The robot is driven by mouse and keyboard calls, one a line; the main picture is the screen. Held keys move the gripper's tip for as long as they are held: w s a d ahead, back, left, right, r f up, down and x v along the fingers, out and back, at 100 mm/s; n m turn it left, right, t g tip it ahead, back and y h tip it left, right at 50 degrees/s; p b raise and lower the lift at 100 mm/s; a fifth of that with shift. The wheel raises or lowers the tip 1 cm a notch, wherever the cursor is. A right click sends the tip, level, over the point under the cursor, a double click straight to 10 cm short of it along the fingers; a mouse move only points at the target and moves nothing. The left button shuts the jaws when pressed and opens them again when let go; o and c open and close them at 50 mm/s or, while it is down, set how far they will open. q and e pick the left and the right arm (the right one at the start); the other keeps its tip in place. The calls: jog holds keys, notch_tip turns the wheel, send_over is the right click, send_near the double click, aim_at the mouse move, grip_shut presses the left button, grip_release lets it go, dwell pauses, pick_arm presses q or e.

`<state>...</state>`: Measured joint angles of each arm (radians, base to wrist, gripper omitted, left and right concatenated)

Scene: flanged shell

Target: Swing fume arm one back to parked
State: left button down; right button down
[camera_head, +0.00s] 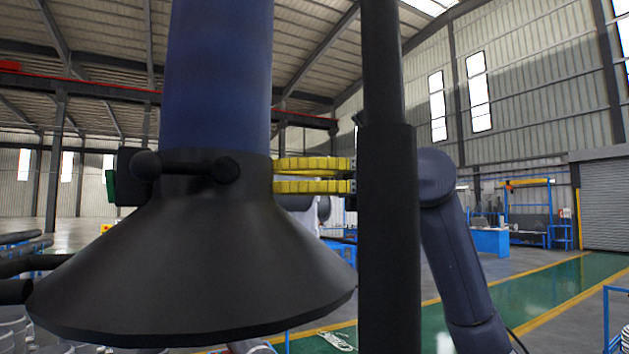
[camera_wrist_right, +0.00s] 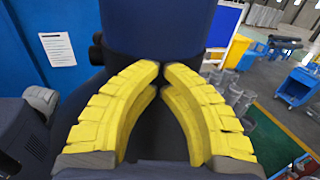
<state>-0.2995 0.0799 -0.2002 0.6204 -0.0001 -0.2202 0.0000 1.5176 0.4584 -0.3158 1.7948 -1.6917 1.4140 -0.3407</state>
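Fume arm one's dark cone hood (camera_head: 190,270) hangs large at the left of the head view, below its blue duct (camera_head: 215,75). A black bar handle (camera_head: 190,165) crosses the collar's near side. My right gripper (camera_head: 275,174) reaches in from the right, its yellow fingertips at the collar's right edge. In the right wrist view, the right gripper (camera_wrist_right: 162,69) has its fingertips almost together, with the blue duct (camera_wrist_right: 160,25) just beyond. Whether anything thin sits between the tips is hidden, and contact with the collar is unclear. My left gripper is not in view.
A thick dark vertical pole (camera_head: 388,230) stands just right of the hood. Black pipes (camera_head: 20,275) lie at the left edge. A blue panel with a paper sheet (camera_wrist_right: 57,49) fills the wrist view's upper left. A green floor lane (camera_head: 560,285) lies open at the right.

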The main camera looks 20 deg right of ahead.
aim_at(269, 177)
jog(key=shift+n+g, duration=0.4)
jog(key=shift+g, duration=0.2)
jog(key=a, duration=0.2)
jog(key=s+a, duration=0.1)
jog(key=shift+s+a+f, duration=0.1)
jog(key=shift+s+a, duration=0.1)
jog(key=shift+a, duration=0.2)
jog(key=shift+d, duration=0.1)
